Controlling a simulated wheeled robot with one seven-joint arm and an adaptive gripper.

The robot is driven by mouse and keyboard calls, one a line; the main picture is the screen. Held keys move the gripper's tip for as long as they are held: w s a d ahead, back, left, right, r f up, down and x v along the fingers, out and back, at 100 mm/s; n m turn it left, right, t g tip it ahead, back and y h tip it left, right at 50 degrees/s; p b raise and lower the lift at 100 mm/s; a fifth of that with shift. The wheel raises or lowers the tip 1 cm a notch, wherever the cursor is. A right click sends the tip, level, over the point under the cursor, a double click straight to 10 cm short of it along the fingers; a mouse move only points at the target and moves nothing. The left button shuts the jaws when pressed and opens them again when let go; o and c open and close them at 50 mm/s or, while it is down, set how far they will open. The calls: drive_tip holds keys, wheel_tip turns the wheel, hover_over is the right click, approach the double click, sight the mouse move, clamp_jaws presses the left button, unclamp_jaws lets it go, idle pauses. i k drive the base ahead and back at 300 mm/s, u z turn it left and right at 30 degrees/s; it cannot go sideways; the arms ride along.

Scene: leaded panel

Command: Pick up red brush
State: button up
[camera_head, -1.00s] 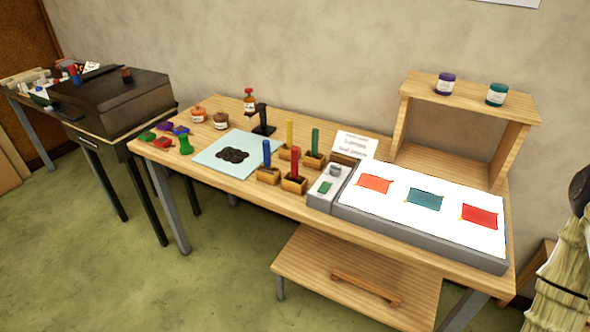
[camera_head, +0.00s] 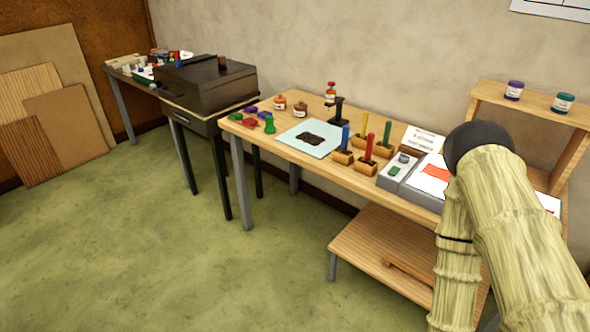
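My arm fills the right side of the view and covers much of the light panel. My gripper is not in view.
The table (camera_head: 327,173) also carries a pale blue sheet (camera_head: 291,137), jars and a grey light panel (camera_head: 423,199). A low wooden shelf (camera_head: 370,240) juts out below. A dark box (camera_head: 205,85) stands on the left table. The green floor (camera_head: 130,250) at left is clear.

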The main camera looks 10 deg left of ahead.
sight(371, 138)
drive_tip(key=u, duration=0.4)
drive_tip(key=k, duration=0.6)
drive_tip(key=u, duration=1.25)
drive_tip(key=i, duration=1.7)
drive_tip(key=z, duration=1.15)
drive_tip(key=i, duration=0.45)
drive_tip(key=z, duration=0.5)
